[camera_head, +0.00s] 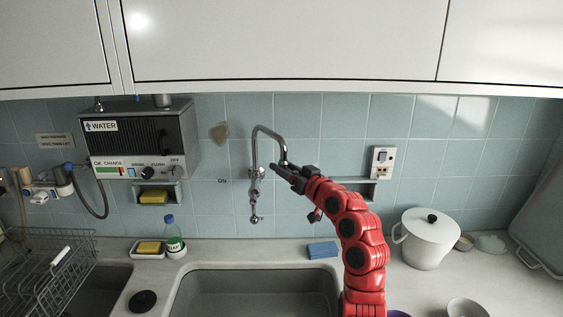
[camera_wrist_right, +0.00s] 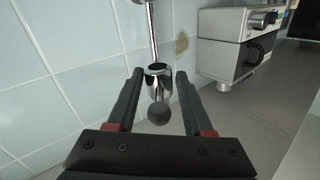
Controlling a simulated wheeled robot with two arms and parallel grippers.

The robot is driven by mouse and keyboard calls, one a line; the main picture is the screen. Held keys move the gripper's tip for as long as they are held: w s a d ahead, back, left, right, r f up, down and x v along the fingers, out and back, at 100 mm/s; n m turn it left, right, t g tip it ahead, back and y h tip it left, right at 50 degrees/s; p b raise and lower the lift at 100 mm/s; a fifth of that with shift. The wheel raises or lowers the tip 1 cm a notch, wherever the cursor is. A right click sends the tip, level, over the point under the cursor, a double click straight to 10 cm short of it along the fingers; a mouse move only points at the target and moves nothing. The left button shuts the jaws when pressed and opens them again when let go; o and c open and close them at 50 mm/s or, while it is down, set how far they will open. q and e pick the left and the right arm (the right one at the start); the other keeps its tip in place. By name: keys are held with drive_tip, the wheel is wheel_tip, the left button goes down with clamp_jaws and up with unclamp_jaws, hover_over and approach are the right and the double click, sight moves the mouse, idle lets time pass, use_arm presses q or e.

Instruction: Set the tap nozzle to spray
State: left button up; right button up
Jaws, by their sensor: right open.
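The chrome tap (camera_head: 254,150) rises from the tiled wall and hooks over to the right, its end by my right gripper (camera_head: 284,170). In the right wrist view the tap's nozzle (camera_wrist_right: 156,72) is a chrome collar on a thin pipe, with a dark round knob (camera_wrist_right: 158,113) at its near side. My right gripper (camera_wrist_right: 157,80) is open, with one finger on each side of the nozzle and a visible gap to both. In the head view the gripper partly hides the nozzle, and its setting cannot be read. My left gripper is out of view.
The sink (camera_head: 255,292) lies below the tap. A water heater (camera_head: 140,135) hangs on the wall to the left. A soap bottle (camera_head: 173,238), a blue sponge (camera_head: 322,250) and a white lidded pot (camera_head: 427,243) stand on the counter. Cupboards (camera_head: 290,45) overhang above.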

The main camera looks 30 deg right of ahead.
drive_tip(key=shift+w, duration=0.8)
drive_tip(key=shift+c, duration=0.3)
clamp_jaws()
drive_tip(key=shift+f+b, duration=0.2)
drive_tip(key=shift+b, duration=0.35)
drive_tip(key=n+y+b, duration=0.1)
drive_tip(key=b, duration=0.2)
drive_tip(key=n+y+b, duration=0.1)
drive_tip(key=y+b, duration=0.1)
drive_tip(key=b, duration=0.1)
drive_tip(key=n+g+y+b, duration=0.1)
drive_tip(key=b, duration=0.2)
drive_tip(key=shift+s+f+y+b, duration=0.1)
drive_tip(key=shift+f+y+b, duration=0.2)
drive_tip(key=shift+y, duration=0.1)
drive_tip(key=shift+a+r+n+g+y+b, duration=0.1)
drive_tip(key=shift+r+n+g+y+b, duration=0.15)
drive_tip(key=shift+n+y+b, duration=0.25)
drive_tip(key=shift+a+r+n+g+y+b, duration=0.1)
drive_tip(key=shift+n+g+y+b, duration=0.2)
drive_tip(key=shift+y, duration=0.4)
drive_tip(key=shift+n+y, duration=0.4)
drive_tip(key=shift+r+g+y, duration=0.1)
drive_tip(key=shift+g+y, duration=0.3)
drive_tip(key=shift+g, duration=0.05)
drive_tip(key=shift+n, duration=0.4)
